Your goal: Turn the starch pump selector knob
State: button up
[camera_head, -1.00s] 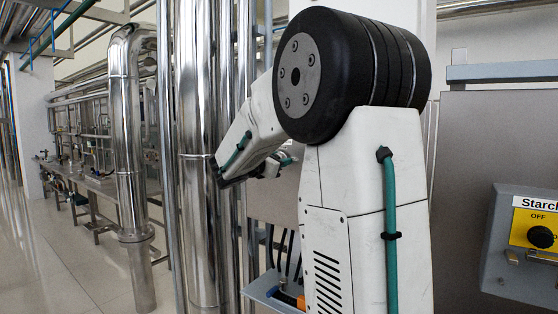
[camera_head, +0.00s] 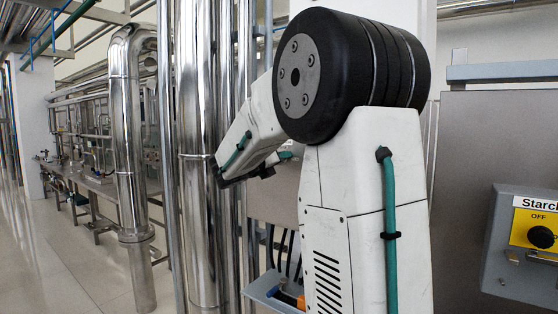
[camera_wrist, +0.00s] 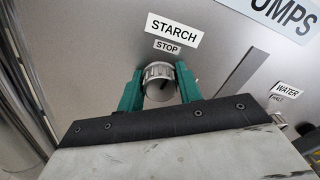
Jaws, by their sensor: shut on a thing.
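The starch pump selector knob (camera_wrist: 158,82) is a round metal knob with a ribbed rim, on a grey metal panel in the wrist view. It sits under the labels "STARCH" (camera_wrist: 174,29) and "STOP" (camera_wrist: 166,47). My gripper (camera_wrist: 160,88) has its two green fingers on either side of the knob, shut on it. The knob's lower part is hidden behind my gripper's dark body. In the head view my arm hides the gripper's fingers and the knob.
A "WATER" label (camera_wrist: 287,89) with a small metal part below it is at the right of the panel. In the head view, a control box (camera_head: 520,262) with a black knob (camera_head: 541,237) stands at the right. Tall steel pipes (camera_head: 203,160) stand left of my arm.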

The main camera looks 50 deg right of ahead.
jog(key=shift+n, duration=0.7)
jog(key=o, duration=1)
jog(key=shift+a, duration=0.1)
jog(key=a, duration=0.7)
jog(key=shift+s+a, duration=0.3)
jog(key=shift+a, duration=0.05)
